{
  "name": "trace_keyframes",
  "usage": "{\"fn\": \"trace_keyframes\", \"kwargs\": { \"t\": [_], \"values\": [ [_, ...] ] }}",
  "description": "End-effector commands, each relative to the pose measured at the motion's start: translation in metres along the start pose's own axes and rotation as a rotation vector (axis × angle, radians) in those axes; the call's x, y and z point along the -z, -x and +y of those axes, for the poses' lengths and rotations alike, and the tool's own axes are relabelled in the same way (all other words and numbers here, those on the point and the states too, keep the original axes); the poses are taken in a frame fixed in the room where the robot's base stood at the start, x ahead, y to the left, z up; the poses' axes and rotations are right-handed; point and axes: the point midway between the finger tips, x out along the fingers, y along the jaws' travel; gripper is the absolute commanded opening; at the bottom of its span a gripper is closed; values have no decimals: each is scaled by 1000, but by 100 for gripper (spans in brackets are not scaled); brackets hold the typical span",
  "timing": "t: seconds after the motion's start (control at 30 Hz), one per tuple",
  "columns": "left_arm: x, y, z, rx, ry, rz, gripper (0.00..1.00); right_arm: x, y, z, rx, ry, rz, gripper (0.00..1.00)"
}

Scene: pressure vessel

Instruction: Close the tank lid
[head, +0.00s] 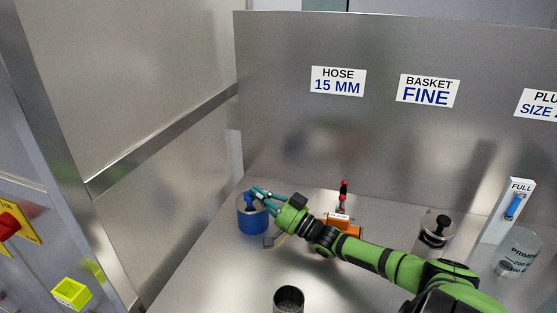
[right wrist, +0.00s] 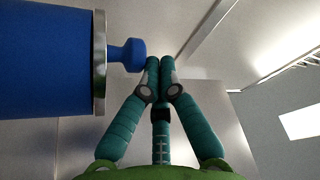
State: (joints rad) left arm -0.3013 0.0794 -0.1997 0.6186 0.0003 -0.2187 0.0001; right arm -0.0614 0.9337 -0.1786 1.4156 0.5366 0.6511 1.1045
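A blue tank (head: 253,220) stands at the back left of the bench, against the metal wall. In the right wrist view the blue body (right wrist: 45,62) lies sideways in the picture, with a silver rim or lid edge (right wrist: 99,65) and a blue knob (right wrist: 126,55) sticking out from it. My right gripper (head: 256,192) is over the tank's top, close to the knob. In the right wrist view its teal fingertips (right wrist: 160,62) are together beside the knob, with nothing visible between them. I cannot tell whether they touch the knob. The left gripper is not in view.
An orange object (head: 343,227) with red-tipped parts stands behind my right arm. A clear jar with a black knob (head: 435,231), a white FULL gauge (head: 507,212) and a beaker (head: 517,254) are at right. A dark open cup (head: 289,300) stands in front.

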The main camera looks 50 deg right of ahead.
Motion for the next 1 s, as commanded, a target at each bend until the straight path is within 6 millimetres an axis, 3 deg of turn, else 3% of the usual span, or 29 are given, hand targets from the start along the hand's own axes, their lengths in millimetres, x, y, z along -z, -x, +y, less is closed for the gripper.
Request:
{"fn": "trace_keyframes", "kwargs": {
  "t": [0.17,0.63,0.8,1.0],
  "values": [
    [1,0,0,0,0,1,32,-1,18,1,-3,0,-4,0],
    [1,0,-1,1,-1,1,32,-1,102,1,-4,-1,-3,0],
    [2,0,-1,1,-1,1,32,0,116,0,-1,0,-1,0],
    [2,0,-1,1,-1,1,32,0,119,0,1,1,0,0]
  ]
}}
